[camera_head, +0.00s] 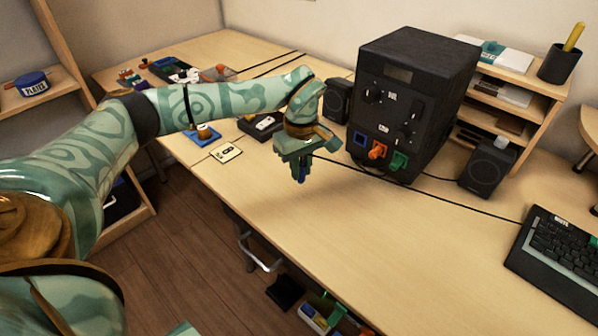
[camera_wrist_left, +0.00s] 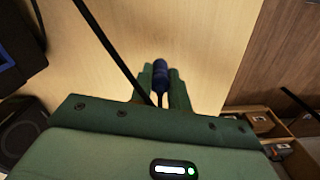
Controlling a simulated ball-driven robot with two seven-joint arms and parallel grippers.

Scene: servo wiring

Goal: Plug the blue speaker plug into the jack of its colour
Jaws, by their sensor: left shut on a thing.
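My left gripper (camera_head: 299,173) is shut on the blue plug (camera_head: 302,178) and holds it in the air above the desk, in front of and to the left of the black box. The left wrist view shows the blue plug (camera_wrist_left: 160,76) between the two green fingers (camera_wrist_left: 161,92), with a dark cable running by it. The black box (camera_head: 412,95) has a row of jacks low on its front: a blue jack (camera_head: 360,139), an orange one (camera_head: 377,150) and a green one (camera_head: 398,160). The blue jack looks empty; something orange sticks out of the orange one. My right gripper does not show.
Two small black speakers (camera_head: 486,166) flank the box. A dark cable runs across the desk (camera_head: 330,235) to the right. A keyboard (camera_head: 556,255) lies at the right. A numbered card (camera_head: 226,152) and small devices lie at the left. The front middle of the desk is clear.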

